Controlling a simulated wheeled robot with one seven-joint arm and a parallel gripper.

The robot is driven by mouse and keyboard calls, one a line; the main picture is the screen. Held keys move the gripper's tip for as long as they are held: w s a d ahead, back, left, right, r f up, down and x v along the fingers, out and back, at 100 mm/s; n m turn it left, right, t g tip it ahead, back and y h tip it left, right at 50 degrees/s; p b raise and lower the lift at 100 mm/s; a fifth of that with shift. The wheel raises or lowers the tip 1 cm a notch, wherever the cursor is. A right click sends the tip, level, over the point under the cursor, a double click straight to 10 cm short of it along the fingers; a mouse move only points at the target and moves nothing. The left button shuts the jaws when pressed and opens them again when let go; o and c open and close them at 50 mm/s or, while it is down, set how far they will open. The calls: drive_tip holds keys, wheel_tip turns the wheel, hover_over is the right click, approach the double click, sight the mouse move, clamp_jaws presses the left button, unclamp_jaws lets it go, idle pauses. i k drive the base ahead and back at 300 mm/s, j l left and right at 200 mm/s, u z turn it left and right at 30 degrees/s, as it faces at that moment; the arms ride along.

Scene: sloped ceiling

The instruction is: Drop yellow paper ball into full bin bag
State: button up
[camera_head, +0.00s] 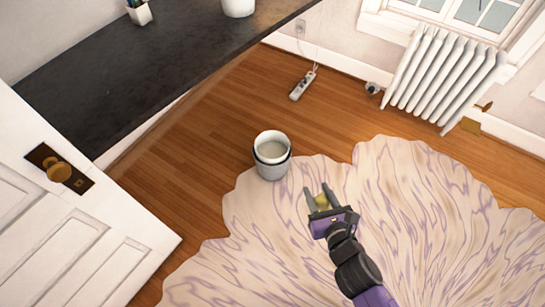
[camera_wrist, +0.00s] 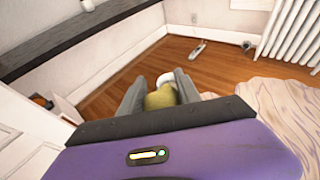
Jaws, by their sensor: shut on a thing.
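The yellow paper ball (camera_head: 321,201) is held between the two fingers of my gripper (camera_head: 322,196), above the patterned rug. In the wrist view the yellow ball (camera_wrist: 161,97) sits between the grey fingers of my gripper (camera_wrist: 160,90). A light bin with a dark band below its rim (camera_head: 271,155) stands on the floor at the rug's edge, to the upper left of my gripper. Its white lining shows at the top. In the wrist view the bin (camera_wrist: 176,80) is mostly hidden behind the ball. What lies inside the bin is not clear.
A dark counter (camera_head: 150,70) runs along the upper left, and a white door (camera_head: 85,215) stands at the left. A radiator (camera_head: 443,78) is by the wall at the upper right. A power strip (camera_head: 302,85) lies on the open wood floor beyond the bin.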

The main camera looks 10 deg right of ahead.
sight(275, 152)
drive_tip(key=i+j+z, duration=0.4)
drive_tip(key=i, duration=0.4)
drive_tip(key=i+j+z, duration=0.45)
drive_tip(key=i+j, duration=0.25)
drive_tip(key=j, duration=0.05)
